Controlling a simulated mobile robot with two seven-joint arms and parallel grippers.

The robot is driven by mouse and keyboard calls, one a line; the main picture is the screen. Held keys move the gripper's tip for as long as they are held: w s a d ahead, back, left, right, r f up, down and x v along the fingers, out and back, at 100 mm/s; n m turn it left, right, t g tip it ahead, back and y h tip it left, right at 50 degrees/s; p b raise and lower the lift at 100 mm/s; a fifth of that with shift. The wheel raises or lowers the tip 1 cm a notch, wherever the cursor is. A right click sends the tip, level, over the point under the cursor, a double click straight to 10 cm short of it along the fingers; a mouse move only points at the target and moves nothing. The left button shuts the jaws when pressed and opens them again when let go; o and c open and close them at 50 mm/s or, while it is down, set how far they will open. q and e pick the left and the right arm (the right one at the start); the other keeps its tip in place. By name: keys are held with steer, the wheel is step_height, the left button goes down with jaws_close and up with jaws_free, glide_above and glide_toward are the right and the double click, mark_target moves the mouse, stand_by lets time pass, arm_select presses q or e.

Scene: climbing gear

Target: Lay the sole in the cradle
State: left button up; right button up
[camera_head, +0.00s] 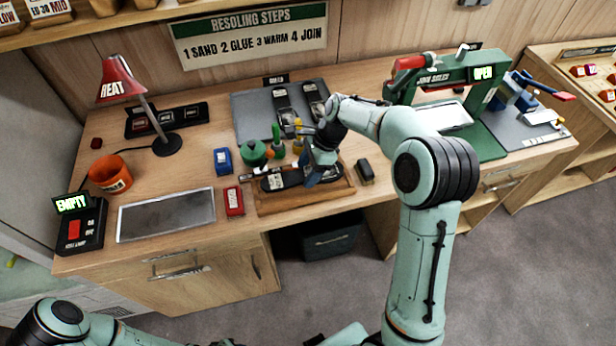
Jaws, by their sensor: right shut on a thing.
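My right gripper (316,174) reaches down over a shallow wooden tray, which looks like the cradle (300,203), at the middle of the bench. It is shut on a dark, flat, elongated piece that looks like the sole (296,179). The sole lies lengthwise over the cradle; I cannot tell whether it rests on the bottom or hangs just above. My wrist and fingers hide part of it. Part of my left arm shows at the bottom left, but its gripper is out of view.
Green bottles (254,153) stand close behind the cradle. A blue block (222,160) and a red block (233,201) are to its left, a dark block (366,172) to its right. A grey mat (250,112) holds two dark shoe-like pieces. A green press (455,75) reads OPEN.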

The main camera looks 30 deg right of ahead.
arm_select(q)
steer(key=shift+s+f, duration=0.25)
arm_select(e)
steer(key=shift+f, duration=1.65)
steer(key=shift+f, duration=0.1)
steer(key=o, duration=0.9)
steer(key=p+v, duration=0.1)
steer(key=v, duration=1.1)
arm_select(q)
steer(key=shift+w+r, duration=0.9)
steer(key=shift+r, duration=0.05)
steer(key=shift+s, duration=0.1)
